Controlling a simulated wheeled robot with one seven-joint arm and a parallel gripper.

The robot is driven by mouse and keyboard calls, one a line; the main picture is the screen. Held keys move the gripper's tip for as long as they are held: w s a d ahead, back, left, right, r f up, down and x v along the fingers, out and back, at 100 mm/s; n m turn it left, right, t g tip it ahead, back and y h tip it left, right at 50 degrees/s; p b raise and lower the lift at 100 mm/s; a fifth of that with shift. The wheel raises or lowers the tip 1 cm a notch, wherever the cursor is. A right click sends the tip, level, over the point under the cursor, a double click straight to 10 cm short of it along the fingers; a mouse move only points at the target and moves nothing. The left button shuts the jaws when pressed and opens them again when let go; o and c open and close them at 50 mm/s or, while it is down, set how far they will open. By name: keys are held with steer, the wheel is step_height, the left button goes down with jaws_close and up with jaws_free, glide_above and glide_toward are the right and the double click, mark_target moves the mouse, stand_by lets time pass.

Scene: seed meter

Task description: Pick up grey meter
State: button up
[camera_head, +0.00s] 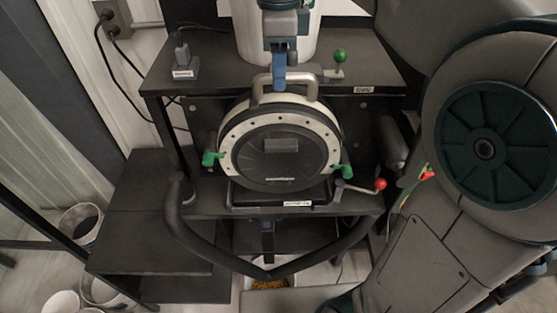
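The grey meter (281,146) is a round device with a dark disc face, a pale dotted ring and a grey loop handle (258,89) on top. It sits upright in the middle of the black stand, with a green knob at each lower side. My gripper (279,84) comes down from the top of the picture. Its blue finger overlaps the middle of the handle. Only one finger shows clearly, so I cannot tell whether it is open or shut, or whether it touches the handle.
A black stand (210,82) surrounds the meter. A white bucket (247,42) stands behind my gripper. A green-knobbed lever (340,56) and a red-knobbed lever (380,184) stick out at the right. A thick black hose (210,246) curves below. My arm fills the right side.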

steer(key=shift+f, duration=1.25)
jaws_close()
stand_by(0.4)
steer(key=shift+w+r, duration=0.1)
steer(key=shift+r, duration=0.1)
